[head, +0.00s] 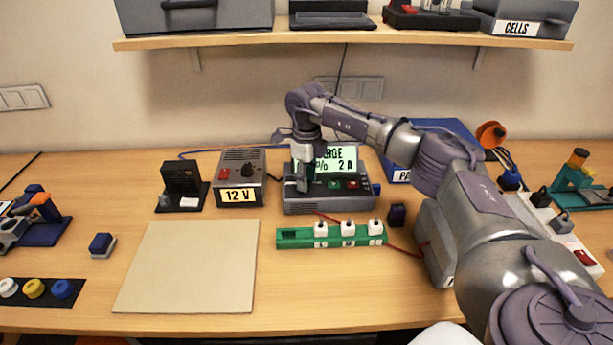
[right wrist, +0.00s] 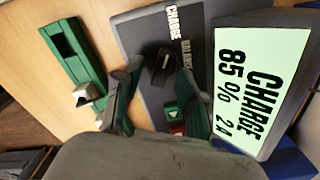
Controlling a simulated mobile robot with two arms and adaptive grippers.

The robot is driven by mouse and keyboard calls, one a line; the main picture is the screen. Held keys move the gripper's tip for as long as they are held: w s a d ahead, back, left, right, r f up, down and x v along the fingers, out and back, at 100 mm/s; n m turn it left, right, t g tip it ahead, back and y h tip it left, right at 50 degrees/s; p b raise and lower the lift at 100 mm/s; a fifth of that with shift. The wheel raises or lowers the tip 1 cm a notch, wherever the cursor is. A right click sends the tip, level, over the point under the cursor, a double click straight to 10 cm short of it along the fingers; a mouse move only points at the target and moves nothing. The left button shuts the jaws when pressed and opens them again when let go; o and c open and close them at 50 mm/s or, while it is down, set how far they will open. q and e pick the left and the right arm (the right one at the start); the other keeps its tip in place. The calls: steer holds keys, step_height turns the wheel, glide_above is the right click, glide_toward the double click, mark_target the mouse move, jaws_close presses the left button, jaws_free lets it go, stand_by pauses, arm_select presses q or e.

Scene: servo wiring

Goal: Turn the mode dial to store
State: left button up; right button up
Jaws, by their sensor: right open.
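The grey charger (head: 330,204) stands on the bench, its screen (head: 338,159) reading CHARGE with a percentage and 2 A. In the right wrist view the screen (right wrist: 258,90) reads CHARGE 85% 2A. The black mode dial (right wrist: 162,65) is on the charger's panel, with CHARGE and BALANCE lettering beside it; no STORE label is readable. My right gripper (head: 303,184) is over the left part of the panel and hides the dial in the head view. In the wrist view its open fingers (right wrist: 160,75) appear on either side of the dial; contact cannot be told. My left gripper is not in view.
Green and red buttons (right wrist: 174,118) sit near the dial. A green strip (head: 298,238) with white plugs lies in front of the charger. A 12 V supply (head: 240,176) stands to its left. A beige mat (head: 188,267) is empty. A shelf (head: 345,43) runs above.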

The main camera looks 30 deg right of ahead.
jaws_close()
steer(key=shift+m, duration=0.3)
steer(key=m+p, duration=0.1)
steer(key=m, duration=0.3)
steer(key=shift+a+r, duration=0.1)
steer(key=shift+a, duration=0.05)
steer(key=m+p, duration=0.1)
steer(key=m, duration=0.5)
steer(key=shift+a+p, duration=0.1)
steer(key=shift+p, duration=0.3)
steer(key=m+p, duration=0.1)
steer(key=m, duration=0.2)
steer(key=shift+w+a+r+m, duration=0.1)
steer(key=shift+m, duration=0.2)
steer(key=m+p, duration=0.1)
steer(key=m, duration=0.2)
steer(key=shift+w, duration=0.1)
steer(key=m+p, duration=0.2)
steer(key=m, duration=0.4)
steer(key=shift+w, duration=0.15)
steer(key=shift+m, duration=0.5)
